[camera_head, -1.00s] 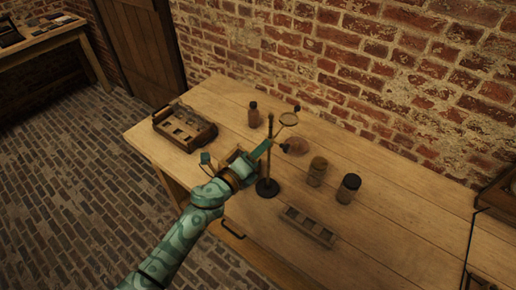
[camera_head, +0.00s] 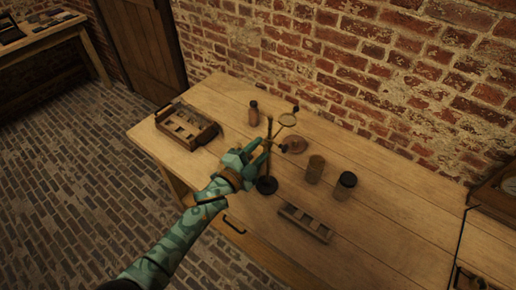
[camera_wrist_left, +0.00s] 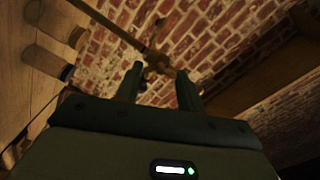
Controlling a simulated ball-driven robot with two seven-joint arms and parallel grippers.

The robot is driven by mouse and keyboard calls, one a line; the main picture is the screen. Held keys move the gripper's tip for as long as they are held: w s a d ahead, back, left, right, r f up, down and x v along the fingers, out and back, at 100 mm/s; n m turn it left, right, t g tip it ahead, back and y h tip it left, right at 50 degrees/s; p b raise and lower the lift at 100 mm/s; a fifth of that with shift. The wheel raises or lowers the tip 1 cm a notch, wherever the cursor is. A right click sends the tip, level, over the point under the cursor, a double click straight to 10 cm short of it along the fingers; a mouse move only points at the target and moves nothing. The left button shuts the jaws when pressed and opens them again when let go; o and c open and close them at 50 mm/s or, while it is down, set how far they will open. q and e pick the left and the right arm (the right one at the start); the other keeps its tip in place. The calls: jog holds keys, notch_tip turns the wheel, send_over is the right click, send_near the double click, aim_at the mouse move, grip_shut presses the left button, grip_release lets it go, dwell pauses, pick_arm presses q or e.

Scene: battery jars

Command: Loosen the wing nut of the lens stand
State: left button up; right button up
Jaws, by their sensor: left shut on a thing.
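The lens stand has a dark round base (camera_head: 267,185), an upright rod and a ring-shaped lens (camera_head: 288,119) at the upper right. My left gripper (camera_head: 266,150) reaches the rod from the front left, about midway up. In the left wrist view, the two fingers (camera_wrist_left: 159,85) stand apart with a small brass wing nut (camera_wrist_left: 157,62) between their tips. The gripper is shut on this wing nut. The fingers hide part of it, and its details are dark. A thin rod (camera_wrist_left: 110,25) runs from it to the upper left. My right gripper is not in view.
A wooden crate (camera_head: 212,130) stands at the table's left. A small bottle (camera_head: 253,113) is behind the stand. Two jars (camera_head: 315,170) (camera_head: 346,187) stand to the right, and a slotted rack (camera_head: 306,223) lies in front. A round disc (camera_head: 298,145) lies behind the stand.

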pick_arm(q)
jog(key=shift+n+p, duration=0.7)
jog(key=shift+n, duration=1.6)
jog(key=o, duration=1)
jog(key=p+v, duration=0.1)
jog(key=v, duration=1.5)
jog(key=shift+s+a+r, duration=0.1)
jog(key=shift+s, duration=0.05)
